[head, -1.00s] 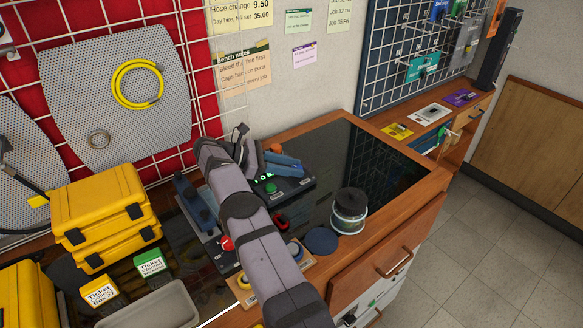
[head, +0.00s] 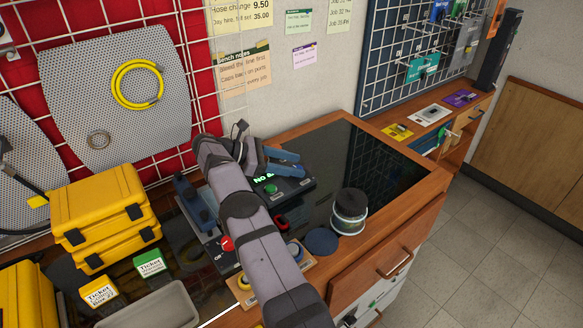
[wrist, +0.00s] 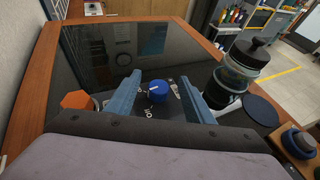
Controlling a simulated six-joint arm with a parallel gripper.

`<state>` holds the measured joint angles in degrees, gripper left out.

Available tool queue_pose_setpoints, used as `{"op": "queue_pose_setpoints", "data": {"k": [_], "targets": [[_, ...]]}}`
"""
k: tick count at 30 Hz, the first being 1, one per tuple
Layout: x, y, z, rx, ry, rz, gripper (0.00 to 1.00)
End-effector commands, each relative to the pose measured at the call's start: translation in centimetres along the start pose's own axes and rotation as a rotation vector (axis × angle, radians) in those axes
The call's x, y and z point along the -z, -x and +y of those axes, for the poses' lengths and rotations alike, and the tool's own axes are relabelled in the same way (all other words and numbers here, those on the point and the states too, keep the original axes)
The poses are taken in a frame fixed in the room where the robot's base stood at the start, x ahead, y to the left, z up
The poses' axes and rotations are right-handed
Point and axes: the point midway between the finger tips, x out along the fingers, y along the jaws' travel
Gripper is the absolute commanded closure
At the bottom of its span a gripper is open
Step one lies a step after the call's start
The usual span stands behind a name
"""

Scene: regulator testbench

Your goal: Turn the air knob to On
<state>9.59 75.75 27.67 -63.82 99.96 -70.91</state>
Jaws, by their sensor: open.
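A round blue knob (wrist: 158,90) with a white pointer mark stands on a dark panel in the wrist view. White lettering lies around it, only partly readable. My gripper (wrist: 160,97) is open, with one blue finger on each side of the knob and a gap on both sides. In the head view, my gripper (head: 284,161) is over the back of the dark bench unit. The blue knob is hidden there behind my arm. A display with green text (head: 265,177) and a green button (head: 271,188) show on the unit.
A jar with a black lid (head: 349,211) stands at the right, beside a dark blue disc (head: 321,241). An orange hexagonal piece (wrist: 77,101) is left of my fingers. The glossy bench top (head: 375,165) behind is clear.

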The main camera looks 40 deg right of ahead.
Motion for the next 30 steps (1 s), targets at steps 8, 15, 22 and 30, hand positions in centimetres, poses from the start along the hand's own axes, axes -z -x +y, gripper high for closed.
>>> {"op": "queue_pose_setpoints", "data": {"k": [8, 15, 22, 30], "targets": [[-4.1, 1.7, 0.0, -0.002, -0.006, 0.0, 0.52], [-7.3, 3.0, 0.0, 0.0, -0.002, 0.0, 0.52], [-8.2, 3.4, -0.1, 0.001, 0.0, -0.001, 0.52], [-8.2, 3.4, 0.0, 0.001, -0.001, -0.001, 0.52]]}}
